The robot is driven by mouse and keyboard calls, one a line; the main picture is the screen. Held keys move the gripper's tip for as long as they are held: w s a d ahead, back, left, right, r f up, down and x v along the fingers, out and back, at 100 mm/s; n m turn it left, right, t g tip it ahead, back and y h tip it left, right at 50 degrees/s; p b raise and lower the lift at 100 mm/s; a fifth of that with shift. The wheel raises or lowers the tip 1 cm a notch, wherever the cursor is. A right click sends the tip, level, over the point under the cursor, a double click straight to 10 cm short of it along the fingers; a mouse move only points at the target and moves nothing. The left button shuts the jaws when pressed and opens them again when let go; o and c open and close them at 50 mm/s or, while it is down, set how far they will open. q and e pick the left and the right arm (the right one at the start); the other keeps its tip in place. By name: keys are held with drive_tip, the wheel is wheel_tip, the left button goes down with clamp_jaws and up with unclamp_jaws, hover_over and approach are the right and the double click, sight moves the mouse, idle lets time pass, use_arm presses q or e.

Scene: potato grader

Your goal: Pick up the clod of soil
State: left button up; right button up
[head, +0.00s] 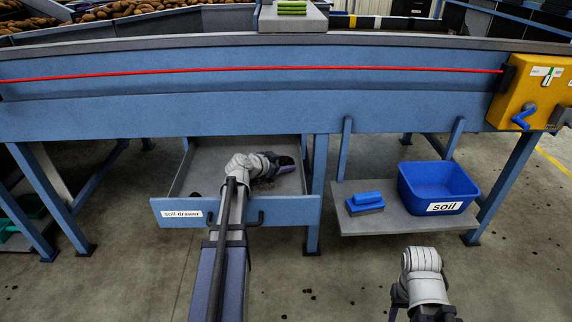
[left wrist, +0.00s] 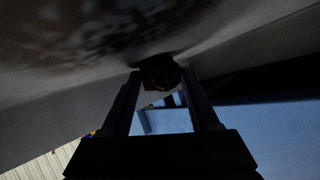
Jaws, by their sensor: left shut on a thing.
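The soil drawer (head: 175,205) stands pulled out under the blue machine frame, its front labelled "soil drawer". My left gripper (head: 284,166) reaches over the drawer's back right part. It is shut on a dark brown clod of soil (left wrist: 160,72), which sits between the fingertips in the left wrist view. In the head view the clod is small and dark and partly hidden by the gripper. I cannot tell whether it touches the drawer floor. My right arm shows at the lower right, and the state of its gripper is unclear.
A blue bin (head: 425,178) labelled "soil" stands on a grey shelf (head: 395,222) right of the drawer, beside a blue brush (head: 366,203). The blue frame with a red cord (head: 250,69) runs above. Crumbs lie on the otherwise open floor.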

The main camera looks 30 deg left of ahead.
sight(284, 160)
use_arm(q)
drive_tip(key=c, duration=0.4)
wheel_tip(284, 160, up, 10)
drive_tip(key=p, duration=1)
